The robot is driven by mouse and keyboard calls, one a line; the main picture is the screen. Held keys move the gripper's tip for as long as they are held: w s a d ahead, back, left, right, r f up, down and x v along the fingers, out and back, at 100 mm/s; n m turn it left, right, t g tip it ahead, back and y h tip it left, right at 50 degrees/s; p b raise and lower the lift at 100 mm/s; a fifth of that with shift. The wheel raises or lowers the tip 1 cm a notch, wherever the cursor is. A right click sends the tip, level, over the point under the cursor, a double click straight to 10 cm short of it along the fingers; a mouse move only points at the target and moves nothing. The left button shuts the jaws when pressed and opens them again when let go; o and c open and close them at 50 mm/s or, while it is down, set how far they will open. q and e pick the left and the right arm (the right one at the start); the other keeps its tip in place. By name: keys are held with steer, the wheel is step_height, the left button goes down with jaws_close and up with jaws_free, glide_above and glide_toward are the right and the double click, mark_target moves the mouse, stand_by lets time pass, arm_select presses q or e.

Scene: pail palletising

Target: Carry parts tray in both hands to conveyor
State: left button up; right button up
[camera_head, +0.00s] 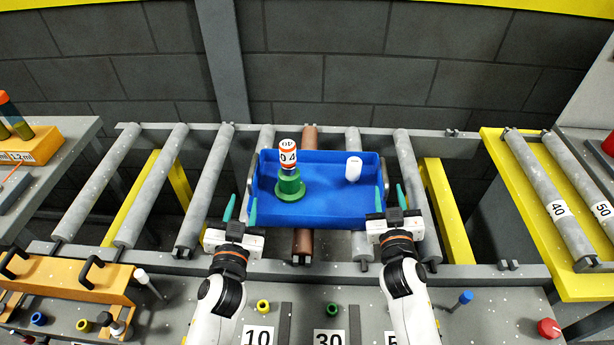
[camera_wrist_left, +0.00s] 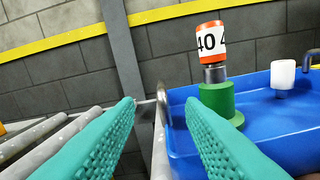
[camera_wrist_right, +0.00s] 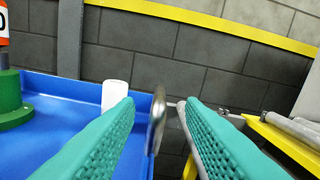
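The blue parts tray (camera_head: 340,211) sits on the conveyor rollers in the middle of the head view. It holds a green stepped part (camera_head: 290,188) with an orange and white "40" cap (camera_head: 288,153) above it, and a white cylinder (camera_head: 353,169). My left gripper (camera_head: 240,209) is open at the tray's left side, its teal fingers apart, with the metal handle (camera_wrist_left: 165,100) ahead near the right finger. My right gripper (camera_head: 392,204) is open at the right side; the other metal handle (camera_wrist_right: 157,120) shows between its fingers. I see no contact with either handle.
A grey bench (camera_head: 180,308) with coloured pegs and number labels lies in front of the rollers. An orange holder with black handles (camera_head: 70,295) stands at left. A yellow-framed roller section (camera_head: 495,180) is at right. Bare rollers (camera_head: 155,187) lie left of the tray.

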steer(key=shift+s, duration=2.3)
